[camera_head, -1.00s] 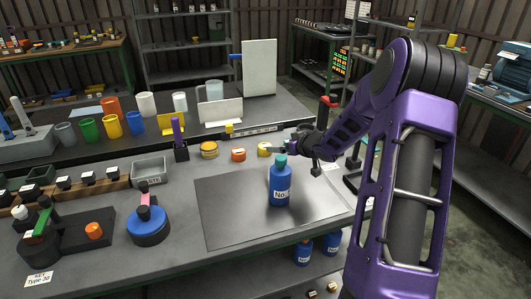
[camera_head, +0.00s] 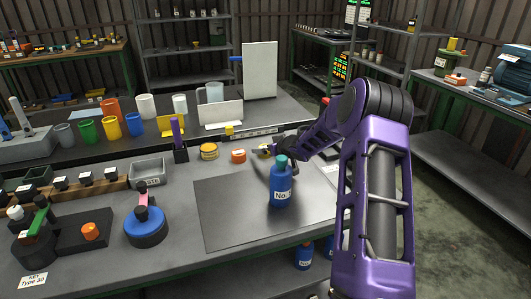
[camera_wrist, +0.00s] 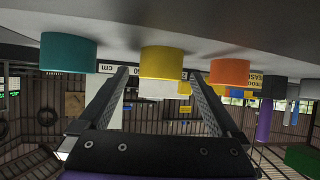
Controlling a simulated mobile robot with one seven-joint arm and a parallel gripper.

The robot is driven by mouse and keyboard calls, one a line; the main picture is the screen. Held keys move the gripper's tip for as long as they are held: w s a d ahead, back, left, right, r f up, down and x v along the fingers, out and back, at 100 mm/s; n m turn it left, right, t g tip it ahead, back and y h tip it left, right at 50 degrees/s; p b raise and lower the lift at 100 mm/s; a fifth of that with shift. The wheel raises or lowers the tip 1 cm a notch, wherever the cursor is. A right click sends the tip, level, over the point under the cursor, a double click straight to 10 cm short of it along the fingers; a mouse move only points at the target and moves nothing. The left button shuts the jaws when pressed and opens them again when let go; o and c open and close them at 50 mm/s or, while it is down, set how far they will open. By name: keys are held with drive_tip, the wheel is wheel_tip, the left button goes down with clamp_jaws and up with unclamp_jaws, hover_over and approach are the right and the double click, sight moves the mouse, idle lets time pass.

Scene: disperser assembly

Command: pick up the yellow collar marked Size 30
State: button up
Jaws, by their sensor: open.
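The yellow collar (camera_head: 264,149) sits on the bench behind the dark mat, partly hidden by my gripper (camera_head: 274,152). In the wrist view, where the bench appears at the top, the yellow collar (camera_wrist: 162,62) is a plain cylinder showing between the two fingertips of my gripper (camera_wrist: 161,76). The jaws are open and apart from its sides. I cannot tell how deep the fingers reach around it. No Size 30 marking is readable. An orange collar (camera_head: 238,155) stands to its left in the head view. A teal collar (camera_wrist: 68,52) is on the other side in the wrist view.
A long ruler-like strip (camera_head: 252,133) lies behind the collars.

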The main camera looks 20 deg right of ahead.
drive_tip(key=shift+r, duration=0.1)
clamp_jaws()
idle(0.3)
